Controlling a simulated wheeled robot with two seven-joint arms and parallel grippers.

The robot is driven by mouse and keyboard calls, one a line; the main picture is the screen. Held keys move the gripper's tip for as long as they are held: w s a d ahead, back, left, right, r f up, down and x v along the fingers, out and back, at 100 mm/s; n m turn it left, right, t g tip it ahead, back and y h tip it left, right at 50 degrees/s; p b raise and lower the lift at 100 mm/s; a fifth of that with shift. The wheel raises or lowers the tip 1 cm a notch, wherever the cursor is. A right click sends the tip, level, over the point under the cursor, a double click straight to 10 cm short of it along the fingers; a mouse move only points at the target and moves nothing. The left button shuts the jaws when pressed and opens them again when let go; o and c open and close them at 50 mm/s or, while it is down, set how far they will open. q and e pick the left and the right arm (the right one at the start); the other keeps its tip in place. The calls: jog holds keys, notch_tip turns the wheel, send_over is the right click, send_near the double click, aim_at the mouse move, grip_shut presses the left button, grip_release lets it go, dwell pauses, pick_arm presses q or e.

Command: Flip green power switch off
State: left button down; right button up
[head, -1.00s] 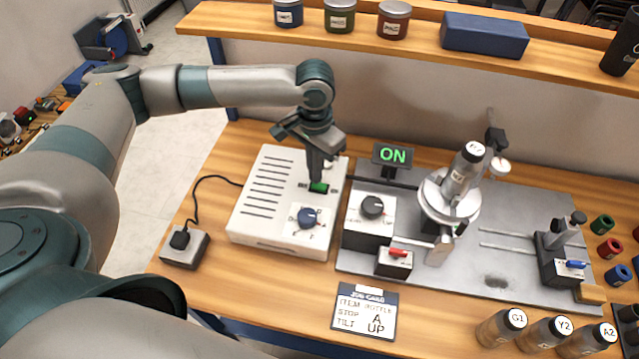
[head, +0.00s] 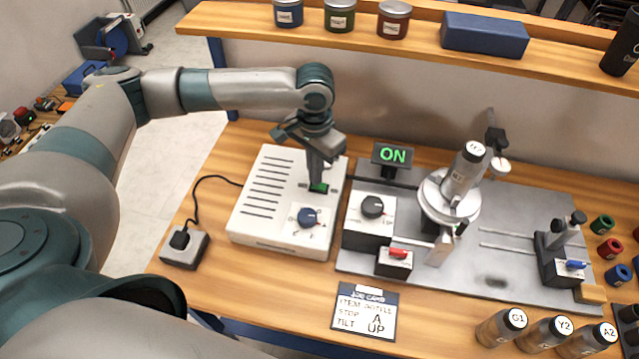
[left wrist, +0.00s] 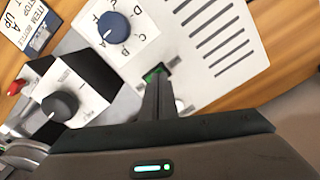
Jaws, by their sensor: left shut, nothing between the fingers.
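The green power switch (head: 319,188) sits on top of the white control box (head: 262,232), above the blue knob (head: 308,218). My left gripper (head: 316,184) points down with its shut, empty fingertips at the switch. In the left wrist view the fingertips (left wrist: 157,84) cover part of the green switch (left wrist: 153,73). I cannot tell whether they touch it. The small display (head: 392,155) reads ON in green. My right gripper is not in view.
A metal plate (head: 500,220) with a grey knob box (head: 371,212), a red switch (head: 397,254) and a bottle (head: 463,170) on a round stage stands right of the box. A job card (head: 364,311) lies in front. A shelf (head: 400,36) runs along the back.

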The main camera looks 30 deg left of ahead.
pick_arm(q)
jog(key=shift+f, duration=0.65)
dwell(0.4)
notch_tip(320, 180, up, 7)
jog(key=p, duration=0.9)
dwell(0.5)
jog(key=shift+s+f, duration=0.1)
dwell(0.5)
